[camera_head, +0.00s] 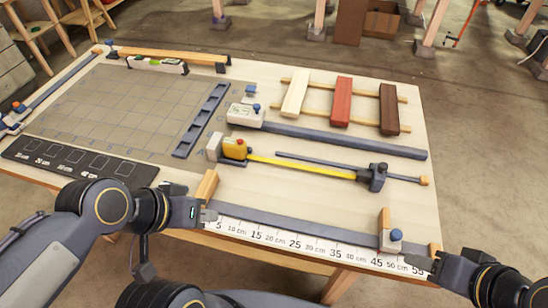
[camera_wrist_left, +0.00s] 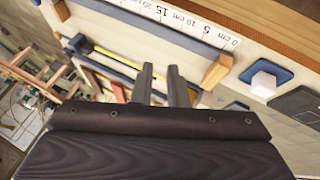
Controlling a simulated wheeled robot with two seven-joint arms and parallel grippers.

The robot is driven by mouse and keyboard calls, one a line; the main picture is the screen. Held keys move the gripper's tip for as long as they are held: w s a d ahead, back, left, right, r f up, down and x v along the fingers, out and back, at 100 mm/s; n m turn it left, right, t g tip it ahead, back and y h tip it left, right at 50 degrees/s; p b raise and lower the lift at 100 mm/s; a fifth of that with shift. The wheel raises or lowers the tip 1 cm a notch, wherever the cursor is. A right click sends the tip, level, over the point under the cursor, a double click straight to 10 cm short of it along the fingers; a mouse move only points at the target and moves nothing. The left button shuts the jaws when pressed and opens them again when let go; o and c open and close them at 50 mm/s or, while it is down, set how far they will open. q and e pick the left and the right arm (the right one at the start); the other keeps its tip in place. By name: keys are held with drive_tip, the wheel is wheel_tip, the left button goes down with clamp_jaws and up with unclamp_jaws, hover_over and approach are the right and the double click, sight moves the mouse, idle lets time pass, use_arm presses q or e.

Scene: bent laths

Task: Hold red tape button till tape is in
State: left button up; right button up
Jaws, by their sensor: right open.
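The yellow tape measure (camera_head: 235,148) sits against a grey-white block (camera_head: 215,148) near the middle of the table in the head view. Its yellow tape (camera_head: 300,167) is drawn out to the right, to a dark blue clamp (camera_head: 377,176). A small orange-red spot on top of the case looks like the button. My left gripper (camera_head: 207,213) is in front of the tape measure, apart from it, by the ruler's left end. In the left wrist view its fingers (camera_wrist_left: 160,72) stand slightly apart with nothing seen between. My right gripper (camera_head: 427,264) is open at the ruler's right end.
A ruler strip (camera_head: 300,243) runs along the front edge, with a wooden stop (camera_head: 207,186) at its left and a slider (camera_head: 390,236) near its right. Behind lie a blue bar (camera_head: 345,140) and a rack with white, red (camera_head: 341,102) and brown laths. A grey grid mat (camera_head: 120,110) lies left.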

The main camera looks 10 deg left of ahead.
use_arm(q)
clamp_jaws()
idle(1.2)
